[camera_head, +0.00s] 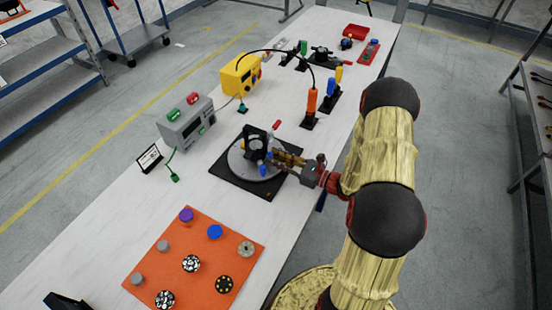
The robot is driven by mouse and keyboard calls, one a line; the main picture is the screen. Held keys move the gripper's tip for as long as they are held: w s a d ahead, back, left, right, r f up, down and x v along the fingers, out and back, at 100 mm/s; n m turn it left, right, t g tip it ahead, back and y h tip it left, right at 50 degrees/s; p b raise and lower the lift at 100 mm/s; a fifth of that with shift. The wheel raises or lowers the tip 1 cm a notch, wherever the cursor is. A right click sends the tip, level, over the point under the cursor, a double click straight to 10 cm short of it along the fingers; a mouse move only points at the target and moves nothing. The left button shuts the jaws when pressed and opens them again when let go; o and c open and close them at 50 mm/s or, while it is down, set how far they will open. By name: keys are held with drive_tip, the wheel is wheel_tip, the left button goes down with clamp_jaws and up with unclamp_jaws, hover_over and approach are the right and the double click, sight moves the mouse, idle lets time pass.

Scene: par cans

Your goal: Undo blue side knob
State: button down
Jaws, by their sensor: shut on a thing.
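A black par can (255,142) stands on a round grey turntable (238,165) set on a black square base (225,178). A small blue knob (263,171) shows low on its near side. My gripper (275,161) comes in from the right and is shut at the can's near right side, where a bit of blue shows at the fingertips. It appears to be shut on the blue side knob; the fingers partly hide the contact.
An orange board (150,262) with several knobs lies in front. A grey box (186,122) and a yellow box (240,74) stand along the left side. An orange-handled tool (311,103) stands upright behind the can. Bare table lies between the board and the base.

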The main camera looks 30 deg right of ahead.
drive_tip(key=shift+n, duration=0.4)
drive_tip(key=n+b, duration=0.1)
drive_tip(key=n, duration=0.2)
drive_tip(key=shift+n, duration=0.4)
drive_tip(key=n+b, duration=0.1)
drive_tip(key=n, duration=0.3)
drive_tip(key=shift+a+n+b, duration=0.1)
drive_tip(key=shift+n+b, duration=0.2)
drive_tip(key=shift+n, duration=0.1)
drive_tip(key=shift+s, duration=0.1)
drive_tip(key=c, duration=1.6)
unclamp_jaws()
drive_tip(key=shift+o, duration=0.3)
